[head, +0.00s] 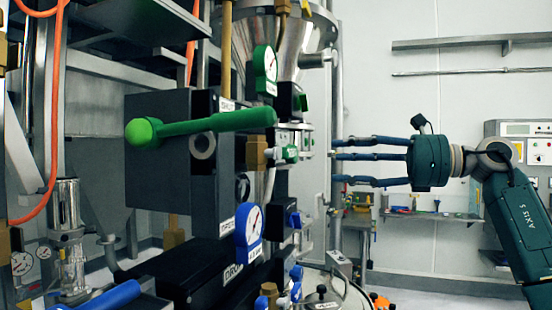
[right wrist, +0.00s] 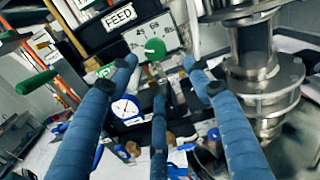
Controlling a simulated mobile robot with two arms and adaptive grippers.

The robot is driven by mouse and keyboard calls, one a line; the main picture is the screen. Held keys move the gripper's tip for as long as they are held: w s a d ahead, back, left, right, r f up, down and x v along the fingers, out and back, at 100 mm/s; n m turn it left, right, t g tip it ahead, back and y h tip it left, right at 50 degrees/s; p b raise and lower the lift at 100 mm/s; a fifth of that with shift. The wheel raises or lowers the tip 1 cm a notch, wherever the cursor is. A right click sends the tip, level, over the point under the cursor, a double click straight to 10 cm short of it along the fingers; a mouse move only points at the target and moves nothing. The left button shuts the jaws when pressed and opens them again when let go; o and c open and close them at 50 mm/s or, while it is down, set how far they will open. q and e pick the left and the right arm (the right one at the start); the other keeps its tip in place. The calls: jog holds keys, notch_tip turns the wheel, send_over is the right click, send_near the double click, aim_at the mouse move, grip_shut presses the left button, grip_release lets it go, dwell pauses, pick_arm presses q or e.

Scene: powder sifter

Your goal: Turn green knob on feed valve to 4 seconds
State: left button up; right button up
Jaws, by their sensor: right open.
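A round green knob (right wrist: 155,48) shows in the right wrist view on a pale panel, beside a label reading FEED (right wrist: 118,16). In the head view a small green knob (head: 290,153) sits on the right side of the dark valve assembly; its setting cannot be read. My right gripper (head: 336,160) is open and empty, its three blue fingers pointing left toward the assembly, with a gap between fingertips and knob. In the right wrist view the knob appears between and beyond the open fingers (right wrist: 158,75). My left gripper is not in view.
A long green lever (head: 205,125) juts left across the dark valve block (head: 158,170). A green-framed gauge (head: 265,70) and a blue-framed gauge (head: 249,224) stand close by. A steel hopper (head: 300,40) rises behind. Right of it is open space before the wall.

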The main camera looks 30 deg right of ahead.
jog(key=p+x, duration=0.2)
jog(key=x, duration=0.8)
jog(key=shift+a+r+p, duration=0.2)
jog(key=shift+r+p, duration=0.15)
jog(key=shift+p, duration=0.05)
jog(key=shift+c, duration=0.8)
jog(key=shift+a, duration=0.1)
jog(key=c, duration=1)
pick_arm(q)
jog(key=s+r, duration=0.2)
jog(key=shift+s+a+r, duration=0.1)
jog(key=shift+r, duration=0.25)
pick_arm(e)
jog(key=shift+o, duration=0.2)
